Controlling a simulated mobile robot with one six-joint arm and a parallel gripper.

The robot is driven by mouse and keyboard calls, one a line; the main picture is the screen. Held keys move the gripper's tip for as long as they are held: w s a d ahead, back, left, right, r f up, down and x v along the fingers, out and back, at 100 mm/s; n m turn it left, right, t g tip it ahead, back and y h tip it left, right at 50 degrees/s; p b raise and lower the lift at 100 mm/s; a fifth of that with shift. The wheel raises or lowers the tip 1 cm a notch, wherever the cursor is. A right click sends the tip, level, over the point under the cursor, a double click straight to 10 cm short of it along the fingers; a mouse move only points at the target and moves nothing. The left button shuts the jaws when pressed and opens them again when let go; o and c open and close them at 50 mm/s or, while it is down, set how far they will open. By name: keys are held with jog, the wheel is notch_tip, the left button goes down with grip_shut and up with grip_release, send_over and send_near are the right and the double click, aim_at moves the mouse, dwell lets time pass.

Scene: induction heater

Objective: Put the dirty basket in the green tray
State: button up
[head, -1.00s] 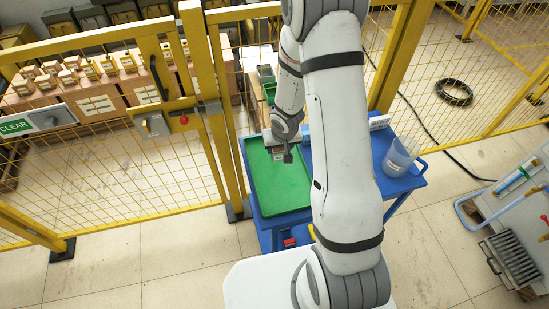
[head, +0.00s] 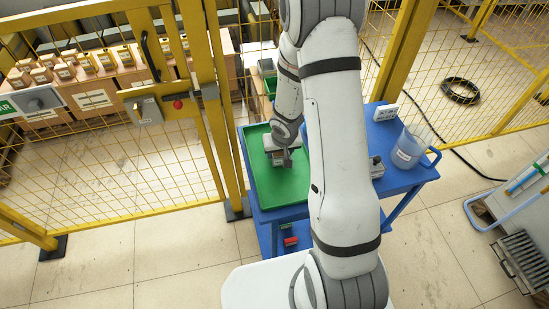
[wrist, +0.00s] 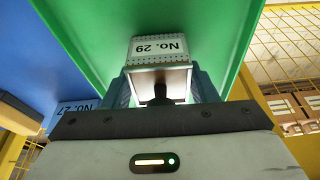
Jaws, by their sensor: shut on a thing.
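My gripper (head: 279,161) is shut on a small grey basket (wrist: 160,75) with a white "No. 29" label. In the wrist view the basket sits between the two blue fingers of my gripper (wrist: 162,88). In the head view the basket is partly hidden by the wrist. The green tray (head: 275,192) lies on the blue table, and the basket is over its upper part. I cannot tell whether the basket touches the tray floor. Dirt on the basket is not clear at this size.
The blue table (head: 400,178) also holds a small grey object (head: 376,167) and a clear jug (head: 408,149). A "No. 27" label (wrist: 77,107) shows at the left of the wrist view. A yellow mesh fence (head: 165,170) stands close behind and left of the tray.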

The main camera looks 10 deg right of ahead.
jog(key=shift+f, duration=0.2)
jog(key=shift+f, duration=0.25)
jog(key=o, duration=1.1)
jog(key=shift+r, duration=0.1)
jog(key=shift+c, duration=0.2)
